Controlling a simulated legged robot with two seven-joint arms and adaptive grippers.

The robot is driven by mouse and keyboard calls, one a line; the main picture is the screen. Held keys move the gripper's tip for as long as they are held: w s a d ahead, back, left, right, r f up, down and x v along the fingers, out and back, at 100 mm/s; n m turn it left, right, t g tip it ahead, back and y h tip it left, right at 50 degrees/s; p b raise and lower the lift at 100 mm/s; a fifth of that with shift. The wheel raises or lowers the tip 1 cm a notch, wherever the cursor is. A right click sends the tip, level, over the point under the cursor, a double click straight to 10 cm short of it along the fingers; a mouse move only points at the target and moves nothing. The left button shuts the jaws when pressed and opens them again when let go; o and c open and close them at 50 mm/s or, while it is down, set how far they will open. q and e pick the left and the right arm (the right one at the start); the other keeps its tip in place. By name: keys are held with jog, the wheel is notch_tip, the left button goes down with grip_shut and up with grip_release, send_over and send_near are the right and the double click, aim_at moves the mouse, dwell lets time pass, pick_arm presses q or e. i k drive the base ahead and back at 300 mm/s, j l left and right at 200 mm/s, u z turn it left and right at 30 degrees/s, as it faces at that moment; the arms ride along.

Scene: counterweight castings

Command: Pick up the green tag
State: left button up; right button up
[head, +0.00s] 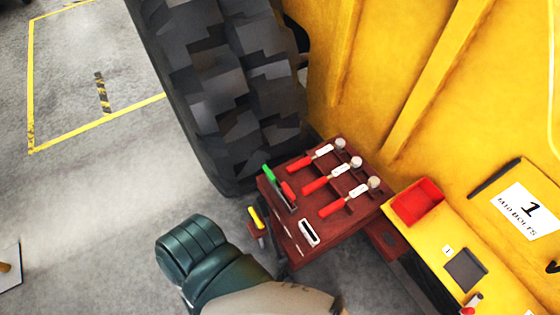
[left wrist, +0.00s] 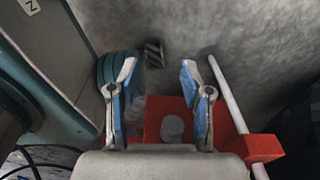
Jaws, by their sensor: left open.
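A small green piece (head: 268,173), which looks like the green tag, is at the upper left corner of a dark red tool cart (head: 320,233), beside a red piece (head: 288,189). It seems to stand in or lean on a dark slot there. I cannot make out a green tag in the left wrist view. My left gripper (left wrist: 157,76) is open in the left wrist view, its two blue-padded fingers apart with nothing held between them. A red part with a grey round patch (left wrist: 172,128) lies beyond the finger bases. My right gripper is not in view.
Several red-handled hammers (head: 330,178) lie across the cart top. A yellow-handled piece (head: 256,217) hangs at its left side. A large tyre (head: 225,90) stands close behind. A yellow bench with a red bin (head: 417,202) is to the right.

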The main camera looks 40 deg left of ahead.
aim_at(268, 173)
jog(key=u, duration=1.5)
